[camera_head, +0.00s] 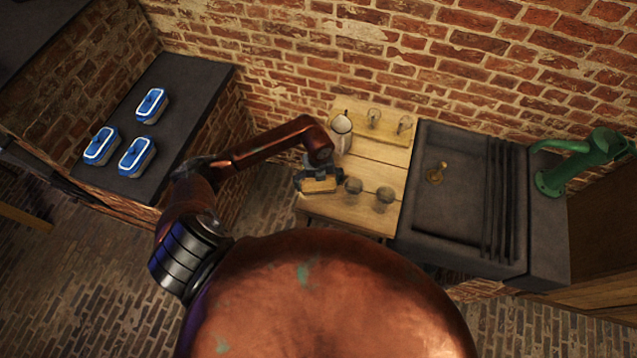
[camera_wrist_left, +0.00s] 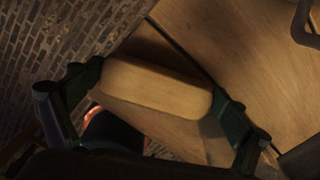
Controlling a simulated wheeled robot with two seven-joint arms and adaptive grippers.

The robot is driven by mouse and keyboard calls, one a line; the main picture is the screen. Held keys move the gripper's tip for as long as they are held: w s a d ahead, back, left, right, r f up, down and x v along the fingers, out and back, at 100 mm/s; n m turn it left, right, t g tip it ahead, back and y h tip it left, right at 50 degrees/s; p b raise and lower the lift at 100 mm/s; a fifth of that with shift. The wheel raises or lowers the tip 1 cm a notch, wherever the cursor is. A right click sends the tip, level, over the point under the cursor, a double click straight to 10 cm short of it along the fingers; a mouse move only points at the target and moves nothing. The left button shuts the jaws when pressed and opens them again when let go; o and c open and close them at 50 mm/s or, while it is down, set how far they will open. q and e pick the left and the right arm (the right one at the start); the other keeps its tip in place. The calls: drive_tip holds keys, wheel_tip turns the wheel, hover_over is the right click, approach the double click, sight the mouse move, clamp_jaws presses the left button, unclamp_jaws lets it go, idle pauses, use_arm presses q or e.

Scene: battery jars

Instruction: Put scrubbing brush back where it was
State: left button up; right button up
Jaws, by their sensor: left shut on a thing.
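The scrubbing brush (camera_head: 319,185) has a pale wooden block and is near the front left corner of the wooden table (camera_head: 362,210). My left gripper (camera_head: 318,180) is shut on it, reaching from above. In the left wrist view the brush's wooden block (camera_wrist_left: 156,88) lies between the two dark fingers (camera_wrist_left: 158,100), one at each end. The brush's bristles are hidden, and I cannot tell whether it touches the table. My right gripper is not in view.
A pitcher (camera_head: 341,134) and a small shelf with glasses (camera_head: 374,117) are behind. A dark sink (camera_head: 447,205) adjoins on the right. Several blue-lidded containers (camera_head: 137,157) sit on the dark left counter (camera_head: 190,85).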

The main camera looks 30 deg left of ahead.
sight(319, 184)
use_arm(q)
drive_tip(key=shift+f, duration=0.1)
drive_tip(key=o, duration=1.2)
drive_tip(key=shift+c, duration=0.2)
drive_tip(key=shift+o, duration=0.4)
drive_tip(key=shift+r, duration=0.3)
wheel_tip(319, 184, up, 12)
drive_tip(key=b, duration=0.1)
drive_tip(key=shift+b, duration=0.4)
